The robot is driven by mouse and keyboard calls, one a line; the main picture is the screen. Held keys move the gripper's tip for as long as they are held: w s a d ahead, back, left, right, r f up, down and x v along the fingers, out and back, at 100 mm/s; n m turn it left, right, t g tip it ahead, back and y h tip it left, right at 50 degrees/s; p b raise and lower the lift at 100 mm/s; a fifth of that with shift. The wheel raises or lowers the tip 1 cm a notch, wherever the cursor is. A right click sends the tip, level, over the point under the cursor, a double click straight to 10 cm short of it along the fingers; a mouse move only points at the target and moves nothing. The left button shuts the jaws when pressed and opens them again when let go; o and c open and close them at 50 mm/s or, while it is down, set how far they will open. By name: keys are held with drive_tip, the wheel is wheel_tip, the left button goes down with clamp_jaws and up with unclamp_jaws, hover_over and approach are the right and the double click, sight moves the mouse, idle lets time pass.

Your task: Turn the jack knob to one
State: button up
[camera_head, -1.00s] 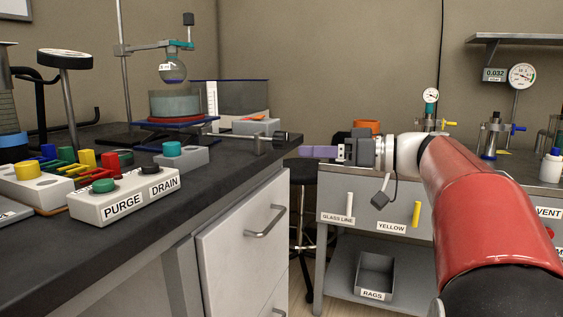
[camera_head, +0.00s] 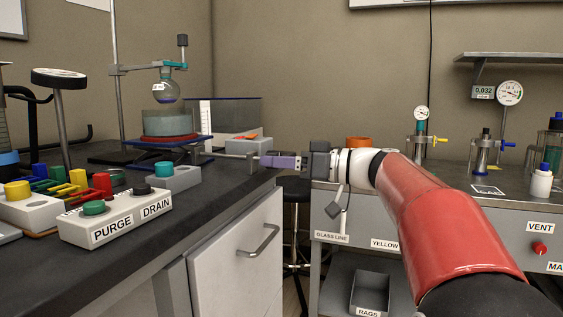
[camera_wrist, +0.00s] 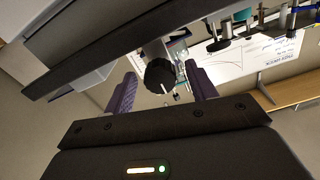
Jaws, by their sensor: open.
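The jack knob (camera_wrist: 160,74) is a dark ridged knob on a grey rod. In the wrist view it sits between my two purple fingers, with a gap showing on each side. My gripper (camera_wrist: 162,88) is open around the knob's direction; how far the tips reach past it is unclear. In the head view my gripper (camera_head: 262,160) points left at the right end of the jack, and its fingers largely hide the knob. The lab jack (camera_head: 180,142) has a blue plate and stands under a bath and flask. No number marking is readable on the knob.
A grey box with a teal knob (camera_head: 172,178) and the PURGE/DRAIN box (camera_head: 115,216) stand on the dark bench (camera_head: 215,190). A grey-white tank (camera_head: 240,115) is behind the jack. A grey cart (camera_head: 460,215) with bottles stands right, under my arm.

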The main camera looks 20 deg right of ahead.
drive_tip(key=c, duration=1)
drive_tip(key=shift+m, duration=0.3)
drive_tip(key=shift+r+m+p, duration=0.15)
drive_tip(key=shift+m+p, duration=2.45)
drive_tip(key=shift+m, duration=6)
drive_tip(key=o, duration=1)
